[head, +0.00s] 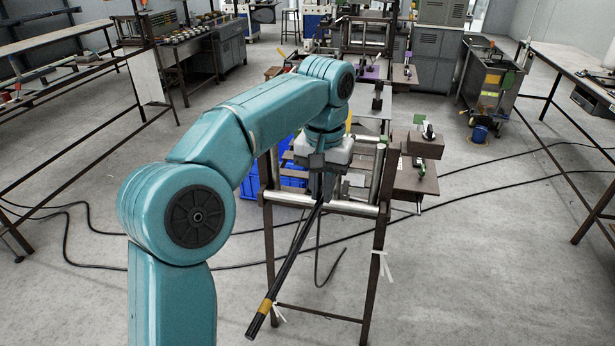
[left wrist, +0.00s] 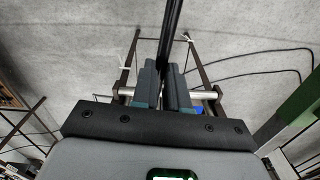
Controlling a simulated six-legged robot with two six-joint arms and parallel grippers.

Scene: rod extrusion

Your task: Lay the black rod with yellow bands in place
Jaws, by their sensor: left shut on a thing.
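The black rod (head: 283,272) slants down toward the lower left in the head view, with a yellow band near its low end. My left gripper (head: 321,196) is shut on the rod near its upper end. The gripper hangs over the front end of a brown metal stand with steel rollers (head: 347,206). In the left wrist view the rod (left wrist: 171,25) runs up and out of the picture from between the two fingers (left wrist: 167,85). The rod's far end beyond the gripper is hidden. My right gripper is in neither view.
A blue crate (head: 250,185) stands on the floor behind the stand. A machine line (head: 370,72) runs away behind it. Long benches stand at left (head: 60,45) and right (head: 570,62). Black cables (head: 480,168) lie on the floor. The floor in front is otherwise mostly clear.

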